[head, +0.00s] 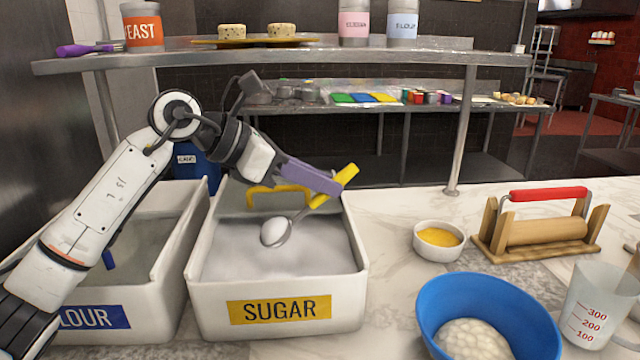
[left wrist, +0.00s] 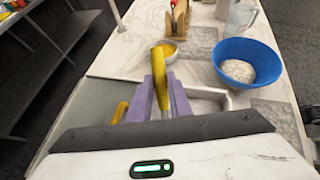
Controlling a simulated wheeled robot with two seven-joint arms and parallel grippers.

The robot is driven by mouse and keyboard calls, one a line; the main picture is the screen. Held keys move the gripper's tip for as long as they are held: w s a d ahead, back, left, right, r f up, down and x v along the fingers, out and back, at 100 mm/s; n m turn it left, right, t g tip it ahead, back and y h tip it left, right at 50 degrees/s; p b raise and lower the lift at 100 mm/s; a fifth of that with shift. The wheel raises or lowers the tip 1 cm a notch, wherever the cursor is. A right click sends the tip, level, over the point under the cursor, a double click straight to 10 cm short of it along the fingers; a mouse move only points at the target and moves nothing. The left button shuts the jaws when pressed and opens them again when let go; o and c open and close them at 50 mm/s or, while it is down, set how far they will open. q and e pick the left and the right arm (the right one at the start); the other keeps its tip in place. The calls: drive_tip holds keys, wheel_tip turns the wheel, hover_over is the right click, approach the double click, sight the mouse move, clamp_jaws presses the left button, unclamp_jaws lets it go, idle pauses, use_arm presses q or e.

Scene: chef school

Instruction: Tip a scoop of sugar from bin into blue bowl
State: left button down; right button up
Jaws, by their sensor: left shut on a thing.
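My left gripper (head: 325,185) has purple fingers shut on the yellow handle of a scoop (head: 347,174). The scoop's metal bowl (head: 275,232) hangs over the sugar bin and holds a white heap of sugar. The white bin (head: 205,300), labelled SUGAR, has sugar (head: 240,262) inside. The blue bowl (head: 545,330) stands to the right on the counter, with a pale lumpy mass in it. In the left wrist view, the handle (left wrist: 158,70) stands between the fingers (left wrist: 160,95) and the blue bowl (left wrist: 235,50) is at upper right. My right gripper is out of view.
A flour bin (head: 130,310) stands left of the sugar bin. A small bowl of yellow grains (head: 437,240), a rolling pin on a wooden stand (head: 540,232) and a measuring jug (head: 592,305) surround the blue bowl. A metal shelf (head: 290,58) runs above the bins.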

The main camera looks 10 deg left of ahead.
use_arm(q)
drive_tip(key=shift+r+p, duration=0.45)
drive_tip(key=shift+r, duration=0.45)
